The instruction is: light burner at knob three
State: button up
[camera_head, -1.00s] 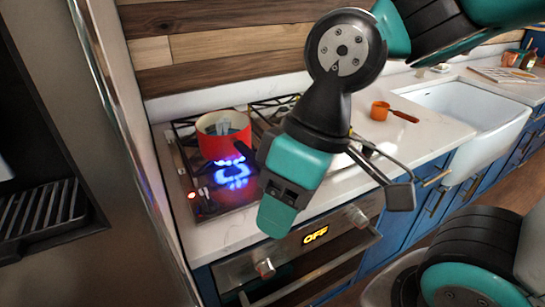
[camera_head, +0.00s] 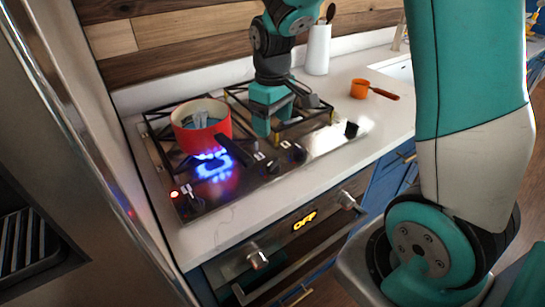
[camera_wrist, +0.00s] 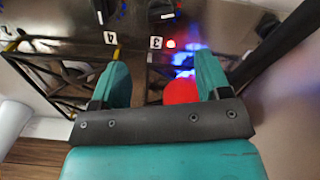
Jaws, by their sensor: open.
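The gas cooktop (camera_head: 222,189) has a row of dark knobs along its front. In the wrist view, the label 3 (camera_wrist: 155,42) sits below a knob (camera_wrist: 165,11), with a small reddish dot beside it. The label 4 (camera_wrist: 110,38) and another knob (camera_wrist: 100,14) are to its left. In the head view I cannot read which knob is three. A blue flame (camera_head: 213,166) burns by the red pot (camera_head: 203,128), left of my gripper. My gripper (camera_head: 266,122) is open and empty above the right part of the cooktop, behind the front knobs; its fingers also show in the wrist view (camera_wrist: 163,85).
The pot's dark handle (camera_head: 234,150) points right and forward, close to the knobs. Black grates (camera_head: 310,117) cover the right side. The oven display (camera_head: 304,221) below reads OFF.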

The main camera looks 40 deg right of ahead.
aim_at(273, 161)
notch_tip(273, 161, down, 12)
jog(key=shift+r+p, duration=0.2)
jog(key=shift+p, duration=0.15)
jog(key=c, duration=0.9)
jog(key=m, duration=0.4)
jog(key=shift+m, duration=0.3)
jog(key=o, duration=0.9)
